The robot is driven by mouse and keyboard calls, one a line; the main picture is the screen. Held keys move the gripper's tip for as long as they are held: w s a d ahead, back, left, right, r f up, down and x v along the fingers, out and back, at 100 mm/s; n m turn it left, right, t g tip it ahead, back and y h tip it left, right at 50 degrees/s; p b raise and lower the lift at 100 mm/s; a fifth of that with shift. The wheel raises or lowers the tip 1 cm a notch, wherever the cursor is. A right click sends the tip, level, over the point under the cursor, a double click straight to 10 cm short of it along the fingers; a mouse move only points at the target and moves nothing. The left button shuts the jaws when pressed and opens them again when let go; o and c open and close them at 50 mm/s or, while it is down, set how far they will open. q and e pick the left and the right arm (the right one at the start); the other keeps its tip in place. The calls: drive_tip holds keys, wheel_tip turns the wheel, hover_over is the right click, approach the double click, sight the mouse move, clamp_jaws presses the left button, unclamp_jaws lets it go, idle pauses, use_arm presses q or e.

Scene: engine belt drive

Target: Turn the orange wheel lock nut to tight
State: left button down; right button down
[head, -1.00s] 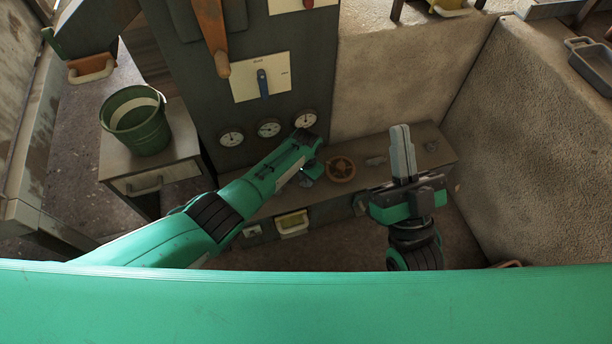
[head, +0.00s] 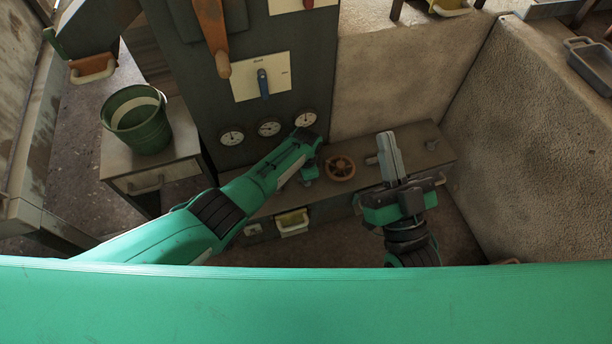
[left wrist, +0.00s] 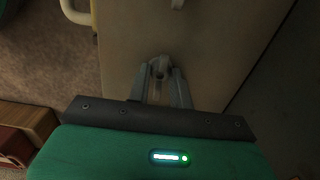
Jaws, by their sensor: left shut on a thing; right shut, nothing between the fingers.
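The orange wheel (head: 340,167) lies on the low bench top, just right of my left gripper in the head view. My left gripper (head: 308,172) reaches down to the bench beside the wheel, its fingertips partly hidden by my arm. In the left wrist view my left gripper (left wrist: 160,84) is shut on a small grey fitting (left wrist: 159,67), apparently the lock nut; its setting cannot be read. My right gripper (head: 387,147) is shut and empty, its fingers pointing up the picture, right of the wheel.
The dark panel with dials (head: 269,128) and a blue-handled switch (head: 263,84) rises behind the bench. Another small fitting (head: 371,160) and a knob (head: 431,145) are on the bench's right part. A green bucket (head: 139,121) stands on a cabinet at left. A rough wall (head: 530,150) bounds the right.

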use_arm(q)
drive_tip(key=c, duration=1.3)
unclamp_jaws()
drive_tip(key=shift+o, duration=0.2)
drive_tip(key=shift+r, duration=0.15)
use_arm(e)
drive_tip(key=shift+w, duration=0.1)
use_arm(q)
wheel_tip(320, 180, up, 2)
drive_tip(key=shift+r+p, duration=0.15)
drive_tip(key=shift+p, duration=0.7)
wheel_tip(320, 180, up, 3)
drive_tip(key=shift+p, duration=0.75)
use_arm(e)
drive_tip(key=s+a+f+g, duration=0.2)
drive_tip(key=a+f+g, duration=0.2)
drive_tip(key=f+g, duration=0.65)
use_arm(q)
wheel_tip(320, 180, up, 3)
drive_tip(key=shift+f+p, duration=0.2)
drive_tip(key=shift+p, duration=0.4)
drive_tip(key=shift+r+p, duration=1.05)
drive_tip(key=shift+r, duration=1.7)
use_arm(e)
drive_tip(key=s+d+f+g+h, duration=0.3)
drive_tip(key=d+f, duration=0.1)
drive_tip(key=f, duration=0.2)
drive_tip(key=shift+f+n, duration=0.25)
drive_tip(key=shift+n, duration=0.05)
